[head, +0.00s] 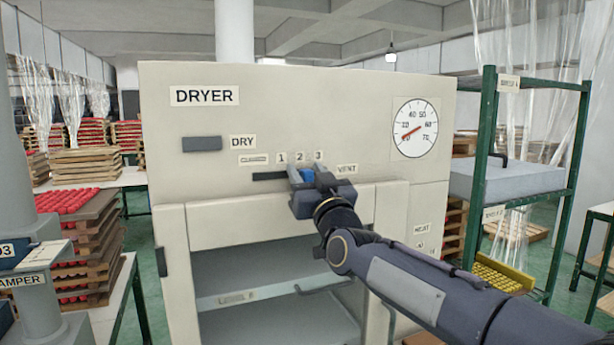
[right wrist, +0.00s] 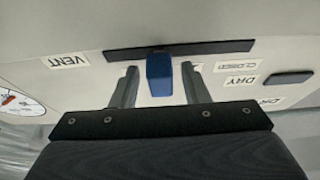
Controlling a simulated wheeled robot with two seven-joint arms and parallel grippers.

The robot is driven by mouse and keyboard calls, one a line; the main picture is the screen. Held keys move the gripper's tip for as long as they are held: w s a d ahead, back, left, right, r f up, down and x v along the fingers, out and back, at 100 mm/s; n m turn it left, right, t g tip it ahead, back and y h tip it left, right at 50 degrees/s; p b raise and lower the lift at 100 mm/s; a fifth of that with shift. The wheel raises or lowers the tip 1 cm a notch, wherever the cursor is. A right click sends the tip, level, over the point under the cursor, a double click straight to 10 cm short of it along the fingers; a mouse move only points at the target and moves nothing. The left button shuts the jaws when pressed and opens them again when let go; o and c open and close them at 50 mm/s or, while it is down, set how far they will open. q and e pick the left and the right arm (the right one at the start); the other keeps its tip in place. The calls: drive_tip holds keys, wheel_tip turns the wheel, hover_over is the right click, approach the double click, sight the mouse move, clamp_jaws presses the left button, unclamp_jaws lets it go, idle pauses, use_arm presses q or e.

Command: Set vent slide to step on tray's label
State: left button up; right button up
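The cream dryer (head: 163,130) fills the middle of the head view. Its dark vent slot (head: 268,176) runs below the labels CLOSED, 1, 2 and 3, with VENT to the right. The blue vent slide knob (head: 307,174) stands below the 2 and 3; its exact step is unclear. My right gripper (head: 303,172) is at the knob. In the right wrist view, the blue knob (right wrist: 159,75) sits between its open fingers (right wrist: 160,87), with gaps on both sides. A pale label (head: 237,297) in the dryer opening is too blurred to read. My left gripper is out of view.
A DRY switch (head: 202,144) and a round gauge (head: 415,128) are on the dryer front. A green rack (head: 484,150) stands at the right. Stacked trays with red pieces (head: 75,200) and a DAMPER-labelled unit (head: 35,265) are at the left.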

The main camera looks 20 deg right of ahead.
drive_tip(key=b+v, duration=0.1)
drive_tip(key=v, duration=0.6)
drive_tip(key=shift+s+b, duration=0.4)
drive_tip(key=shift+f, duration=0.15)
drive_tip(key=s+a+f+m+g+y, duration=0.1)
drive_tip(key=s+f+g, duration=0.7)
drive_tip(key=s+f, duration=0.6)
drive_tip(key=s+a+f+m+g+y, duration=0.1)
drive_tip(key=s+f+g+y, duration=0.1)
drive_tip(key=s+f+g, duration=0.7)
drive_tip(key=s+f, duration=0.6)
drive_tip(key=f, duration=0.8)
drive_tip(key=shift+s+a, duration=0.25)
drive_tip(key=shift+a, duration=0.1)
idle(0.4)
